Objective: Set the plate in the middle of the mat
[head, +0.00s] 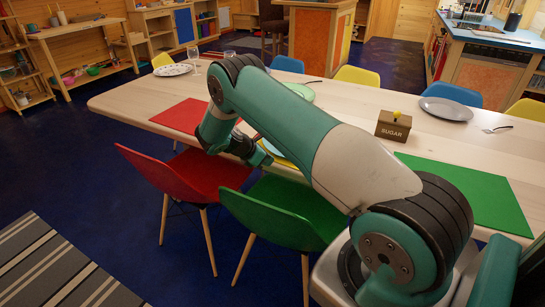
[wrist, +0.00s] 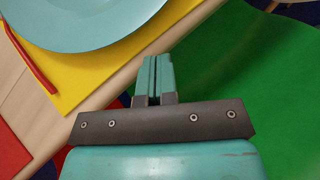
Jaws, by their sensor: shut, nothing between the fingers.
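A pale blue plate (wrist: 90,18) fills the top left of the wrist view, cut off by the frame. It lies over a yellow mat (wrist: 90,78), whose near strip shows bare along the table edge. The plate reaches the mat's left side; its far part is out of view. In the head view my arm hides most of this spot, and only a little yellow shows beside it. My gripper (wrist: 153,65) is shut and empty. In the wrist view its tips appear just outside the table edge, apart from the plate's rim.
A red-handled utensil (wrist: 30,58) lies along the mat's left side. A green chair (head: 285,210) and a red chair (head: 185,175) stand at the near edge.

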